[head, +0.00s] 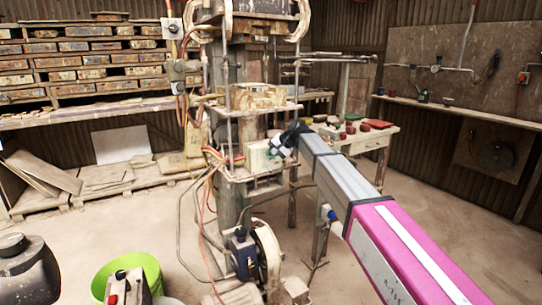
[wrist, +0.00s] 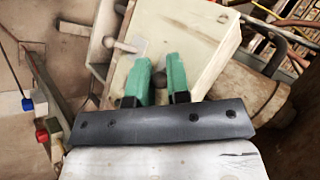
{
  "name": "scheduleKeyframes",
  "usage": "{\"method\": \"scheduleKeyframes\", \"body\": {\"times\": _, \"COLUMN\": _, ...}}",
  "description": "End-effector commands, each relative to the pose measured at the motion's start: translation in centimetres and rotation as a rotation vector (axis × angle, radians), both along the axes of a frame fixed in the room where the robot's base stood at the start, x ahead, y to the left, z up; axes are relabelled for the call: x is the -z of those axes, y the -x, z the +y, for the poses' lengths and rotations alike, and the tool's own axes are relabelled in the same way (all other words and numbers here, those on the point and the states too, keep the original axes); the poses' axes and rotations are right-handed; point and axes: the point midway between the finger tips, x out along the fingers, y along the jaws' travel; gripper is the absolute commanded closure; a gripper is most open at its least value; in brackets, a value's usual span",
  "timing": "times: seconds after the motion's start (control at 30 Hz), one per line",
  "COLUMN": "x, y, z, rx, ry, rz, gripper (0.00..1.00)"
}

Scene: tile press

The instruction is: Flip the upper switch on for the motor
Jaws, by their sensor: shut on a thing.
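A cream switch box (head: 262,155) is fixed to the press frame in the head view. It fills the middle of the wrist view (wrist: 205,45), tilted. A pale lever with a rounded end (wrist: 125,46) stands out from its left part, apart from my fingers. My gripper (head: 283,143) is at the right face of the box. Its green fingers (wrist: 162,68) reach the box face in the wrist view and are shut on a small dark piece (wrist: 159,82). The fingers partly hide this piece, so I cannot tell whether it is the upper switch or how it is set.
A blue motor (head: 243,256) stands low beside a flywheel (head: 268,252). Hoses and cables (head: 207,190) hang left of the box. A work table (head: 375,141) stands behind my arm. A green bucket (head: 143,262) is at the front left. Open floor lies to the right.

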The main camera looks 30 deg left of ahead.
Motion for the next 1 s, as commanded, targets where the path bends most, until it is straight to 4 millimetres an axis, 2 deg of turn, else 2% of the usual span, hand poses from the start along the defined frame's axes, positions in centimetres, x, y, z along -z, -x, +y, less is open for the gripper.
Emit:
{"method": "scheduleKeyframes", "body": {"times": 0.13, "x": 0.0, "y": 0.0, "z": 0.1, "rx": 0.000, "ry": -0.001, "rz": 0.000, "gripper": 1.00}}
{"method": "scheduleKeyframes", "body": {"times": 0.17, "x": 0.0, "y": 0.0, "z": 0.1, "rx": -0.001, "ry": -0.001, "rz": -0.001, "gripper": 0.80}}
{"method": "scheduleKeyframes", "body": {"times": 0.2, "x": 0.0, "y": 0.0, "z": 0.1, "rx": -0.001, "ry": -0.002, "rz": 0.000, "gripper": 0.67}}
{"method": "scheduleKeyframes", "body": {"times": 0.23, "x": 0.0, "y": 0.0, "z": 0.1, "rx": -0.001, "ry": -0.002, "rz": 0.000, "gripper": 0.59}}
{"method": "scheduleKeyframes", "body": {"times": 0.63, "x": 0.2, "y": 0.2, "z": -0.1, "rx": 0.000, "ry": -0.046, "rz": -0.028, "gripper": 0.59}}
{"method": "scheduleKeyframes", "body": {"times": 1.0, "x": 1.5, "y": 0.4, "z": -0.5, "rx": 0.002, "ry": -0.317, "rz": -0.206, "gripper": 0.59}}
